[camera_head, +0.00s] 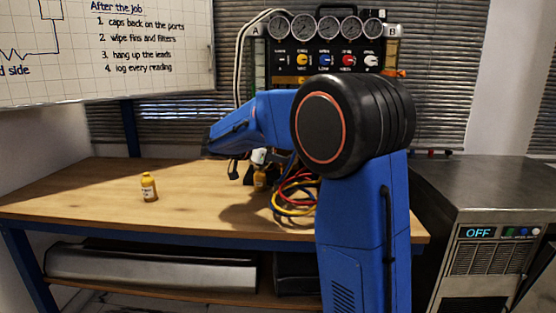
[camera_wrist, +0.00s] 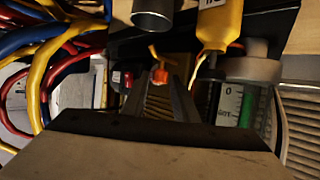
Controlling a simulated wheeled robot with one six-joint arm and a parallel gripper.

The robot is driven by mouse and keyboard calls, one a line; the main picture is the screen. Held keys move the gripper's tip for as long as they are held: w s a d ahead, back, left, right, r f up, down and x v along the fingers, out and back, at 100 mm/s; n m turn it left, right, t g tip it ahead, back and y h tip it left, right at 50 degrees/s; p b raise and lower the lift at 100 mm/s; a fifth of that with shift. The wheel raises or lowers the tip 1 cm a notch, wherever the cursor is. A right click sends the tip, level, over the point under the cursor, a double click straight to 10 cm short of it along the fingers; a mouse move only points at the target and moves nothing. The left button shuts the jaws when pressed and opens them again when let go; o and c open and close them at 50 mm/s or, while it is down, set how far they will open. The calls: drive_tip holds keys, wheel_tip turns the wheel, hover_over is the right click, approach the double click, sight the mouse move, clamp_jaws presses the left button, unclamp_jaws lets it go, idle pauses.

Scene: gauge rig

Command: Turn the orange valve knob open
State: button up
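A small orange knob (camera_wrist: 160,74) shows in the wrist view, just past the fingertips and near the gap between them, with a yellow piece above it. I cannot tell whether the fingers touch it. My gripper (camera_wrist: 161,90) has its two dark fingers apart, with a brass-coloured ridged part visible between them. In the head view my gripper (camera_head: 240,171) hangs over the back of the bench, and my blue arm hides much of the area around it. I cannot make out the orange knob in the head view.
The gauge rig (camera_head: 325,30) stands at the back behind my arm. Red, yellow and blue hoses (camera_wrist: 50,60) lie left of the fingers; a yellow body (camera_wrist: 220,25) hangs close right. A yellow bottle (camera_head: 149,187) stands on the wooden bench (camera_head: 90,205). A metal unit reading OFF (camera_head: 480,232) stands right.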

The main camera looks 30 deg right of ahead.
clamp_jaws()
